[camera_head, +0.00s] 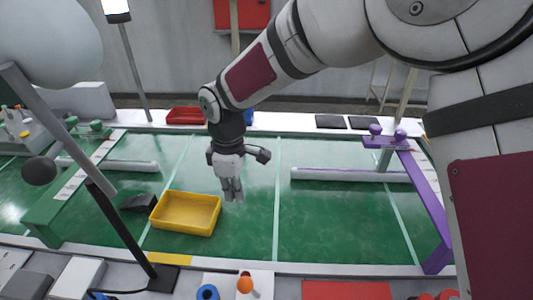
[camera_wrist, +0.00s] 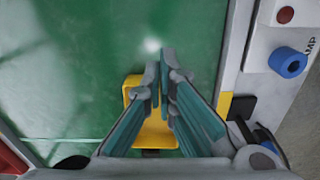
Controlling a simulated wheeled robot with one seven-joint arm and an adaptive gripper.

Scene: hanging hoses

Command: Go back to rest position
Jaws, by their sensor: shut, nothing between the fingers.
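My gripper (camera_head: 232,190) hangs from my arm in the head view, pointing down over the green table (camera_head: 255,225), just right of the yellow tray (camera_head: 186,213). It is shut, with no object between its fingers. In the wrist view my gripper (camera_wrist: 163,75) shows with its fingertips together above the green surface. The yellow tray (camera_wrist: 133,87) lies beneath and partly behind the fingers there. The tray looks empty in the head view.
A purple frame (camera_head: 425,205) stands at the right and a green frame (camera_head: 70,195) at the left. White bars (camera_head: 350,175) lie across the table. A red tray (camera_head: 186,115) is at the back. A blue ring (camera_head: 207,292) and an orange ball (camera_head: 245,284) are at the front edge.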

